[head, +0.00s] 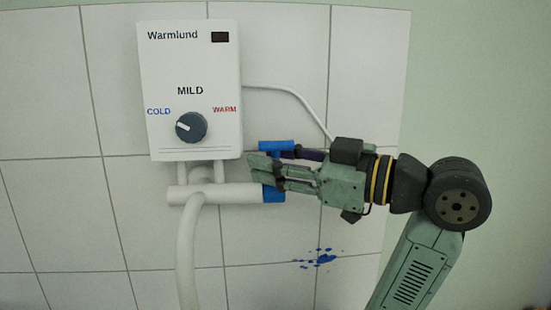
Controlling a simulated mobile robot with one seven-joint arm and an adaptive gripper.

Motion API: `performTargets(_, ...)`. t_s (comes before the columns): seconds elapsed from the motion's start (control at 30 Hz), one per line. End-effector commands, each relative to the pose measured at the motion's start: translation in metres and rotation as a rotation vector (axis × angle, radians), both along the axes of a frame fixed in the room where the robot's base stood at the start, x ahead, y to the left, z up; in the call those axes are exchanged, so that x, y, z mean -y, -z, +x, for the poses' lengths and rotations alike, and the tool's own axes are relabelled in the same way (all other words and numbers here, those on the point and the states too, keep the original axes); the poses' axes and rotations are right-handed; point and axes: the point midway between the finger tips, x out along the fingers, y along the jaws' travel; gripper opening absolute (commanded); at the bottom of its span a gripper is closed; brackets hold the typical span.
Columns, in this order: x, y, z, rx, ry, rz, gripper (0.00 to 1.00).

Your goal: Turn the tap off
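The tap is a white horizontal pipe (228,193) under the heater box, with a blue tap handle (276,146) at its right end. The handle has a crossbar on top and a blue collar (273,194) at the pipe. My gripper (264,167) reaches in from the right, with its fingers level with the handle's stem, just below the crossbar. The fingers cover the stem, so I cannot tell whether they touch it or close around it. No water shows in view.
A white Warmlund heater (190,65) with a dark dial (191,127) hangs on the tiled wall above the pipe. A white hose (187,255) hangs down from the pipe. A thin white cable (296,94) runs behind my gripper. Blue splashes (325,259) mark the tiles below.

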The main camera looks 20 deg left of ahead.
Motion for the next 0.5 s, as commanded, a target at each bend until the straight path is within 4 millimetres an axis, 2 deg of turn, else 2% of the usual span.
performTargets(0.07, 0.0001, -0.0001, -0.0001, 0.0, 0.0, 0.0, 0.29)
performTargets(0.5, 0.0002, -0.0003, -0.0003, 0.0, 0.0, 0.0, 0.0)
